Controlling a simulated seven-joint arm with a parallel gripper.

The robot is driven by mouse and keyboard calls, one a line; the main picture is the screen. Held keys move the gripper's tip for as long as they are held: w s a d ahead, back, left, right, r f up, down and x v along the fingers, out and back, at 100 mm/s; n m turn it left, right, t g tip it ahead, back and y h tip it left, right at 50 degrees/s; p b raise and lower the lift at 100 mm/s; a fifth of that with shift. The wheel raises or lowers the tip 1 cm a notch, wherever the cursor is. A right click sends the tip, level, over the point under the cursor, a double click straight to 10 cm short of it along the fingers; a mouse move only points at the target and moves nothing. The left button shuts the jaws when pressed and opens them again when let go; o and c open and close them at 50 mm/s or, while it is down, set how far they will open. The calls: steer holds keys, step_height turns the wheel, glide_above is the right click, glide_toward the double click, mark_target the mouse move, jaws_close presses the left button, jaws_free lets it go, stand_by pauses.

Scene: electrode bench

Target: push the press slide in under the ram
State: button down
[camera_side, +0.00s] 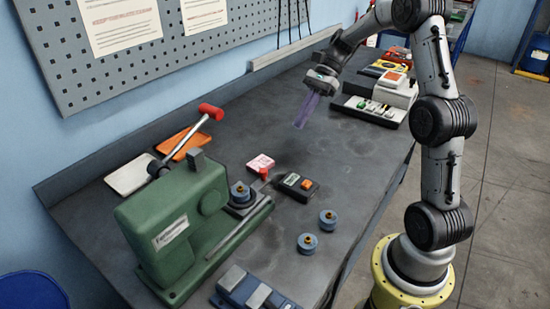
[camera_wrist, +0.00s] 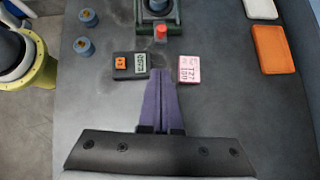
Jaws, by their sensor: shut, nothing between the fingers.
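The green press (camera_side: 168,228) stands at the left of the side view, with a red-knobbed lever (camera_side: 211,111) raised. Its dark slide (camera_side: 243,209) sticks out of the front along the green base and carries a blue cylinder (camera_side: 239,189), out in front of the press head. A red knob (camera_side: 264,172) marks the slide's outer end; it also shows in the wrist view (camera_wrist: 160,32). My gripper (camera_side: 301,122) has purple fingers, shut and empty, above the bench and apart from the slide. In the wrist view the fingertips (camera_wrist: 160,73) point towards the red knob.
A black meter (camera_wrist: 130,65) and a pink-and-white box (camera_wrist: 189,69) flank the line to the knob. Two loose blue cylinders (camera_side: 328,219) (camera_side: 307,243) stand nearby. White (camera_wrist: 261,9) and orange (camera_wrist: 274,48) trays lie by the press. Bench between gripper and slide is mostly clear.

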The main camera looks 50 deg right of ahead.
mark_target(244, 189)
steer(key=x, duration=0.9)
steer(key=shift+s+f, duration=0.1)
steer(key=shift+f, duration=0.35)
steer(key=shift+w+a+f, duration=0.15)
steer(key=shift+w+a, duration=0.05)
steer(key=shift+a, duration=0.95)
steer(key=shift+w+a, duration=0.15)
steer(key=shift+a, duration=0.7)
steer(key=a, duration=1.1)
